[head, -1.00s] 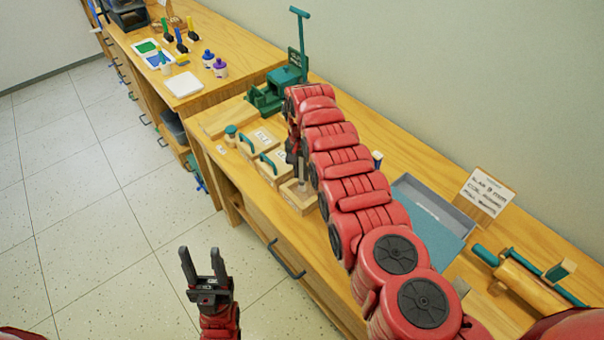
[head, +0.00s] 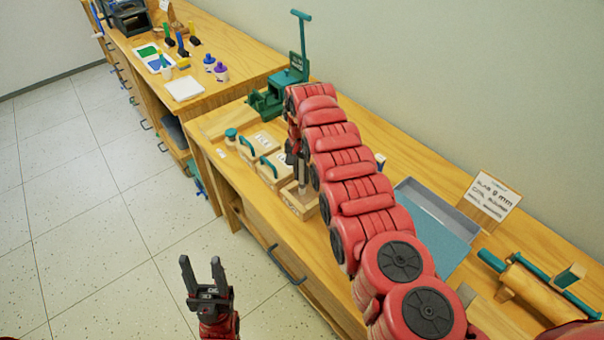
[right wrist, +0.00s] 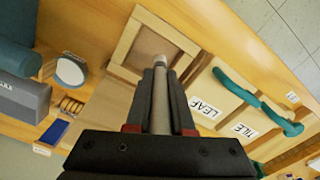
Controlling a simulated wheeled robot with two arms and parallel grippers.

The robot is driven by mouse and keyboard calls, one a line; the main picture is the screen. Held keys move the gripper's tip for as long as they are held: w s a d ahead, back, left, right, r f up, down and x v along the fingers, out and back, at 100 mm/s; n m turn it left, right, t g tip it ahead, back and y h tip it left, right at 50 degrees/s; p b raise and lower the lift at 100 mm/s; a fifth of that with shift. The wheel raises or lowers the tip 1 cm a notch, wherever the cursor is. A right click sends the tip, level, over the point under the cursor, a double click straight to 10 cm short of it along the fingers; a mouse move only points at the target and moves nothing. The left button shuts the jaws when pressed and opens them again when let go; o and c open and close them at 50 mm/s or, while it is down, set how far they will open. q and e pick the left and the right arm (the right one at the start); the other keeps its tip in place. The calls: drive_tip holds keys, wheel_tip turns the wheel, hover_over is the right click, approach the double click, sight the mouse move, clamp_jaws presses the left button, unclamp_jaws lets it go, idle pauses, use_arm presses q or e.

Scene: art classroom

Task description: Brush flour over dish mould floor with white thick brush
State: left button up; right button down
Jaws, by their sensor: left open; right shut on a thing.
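The dish mould (head: 300,207) is a square wooden frame with a recessed floor, on the near bench. It also shows at the top of the right wrist view (right wrist: 122,52). My right gripper (head: 301,168) is above it, shut on the brush (right wrist: 161,95), a pale grey rod-like shape with a whitish end (right wrist: 160,62). That end overlaps the mould in the right wrist view; I cannot tell whether it touches the floor. The gripper fingers hide part of the brush. No flour is clearly visible. My left gripper (head: 206,276) is open and empty over the tiled floor, left of the bench.
Lidded moulds marked LEAF (right wrist: 222,96) and TILE (right wrist: 251,121) with green handles sit beside the dish mould. A green press (head: 282,88), a grey tray (head: 432,222), a sign (head: 490,198) and a wooden roller (head: 530,287) stand along the bench. My right arm covers the middle.

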drive_tip(key=p, duration=0.4)
drive_tip(key=shift+s+d, duration=0.2)
drive_tip(key=shift+s, duration=0.1)
drive_tip(key=shift+s+d+p, duration=0.1)
drive_tip(key=shift+s+p, duration=0.05)
drive_tip(key=shift+p, duration=0.8)
drive_tip(key=shift+s+d+r+p, duration=0.1)
drive_tip(key=shift+s+d+p, duration=0.1)
drive_tip(key=shift+p, duration=1.05)
drive_tip(key=shift+s+d+p, duration=0.1)
drive_tip(key=shift+s+p, duration=0.05)
drive_tip(key=shift+p, duration=0.5)
drive_tip(key=shift+s+d+p, duration=0.2)
drive_tip(key=shift+p, duration=0.95)
drive_tip(key=shift+s+d, duration=0.1)
drive_tip(key=shift+s, duration=0.05)
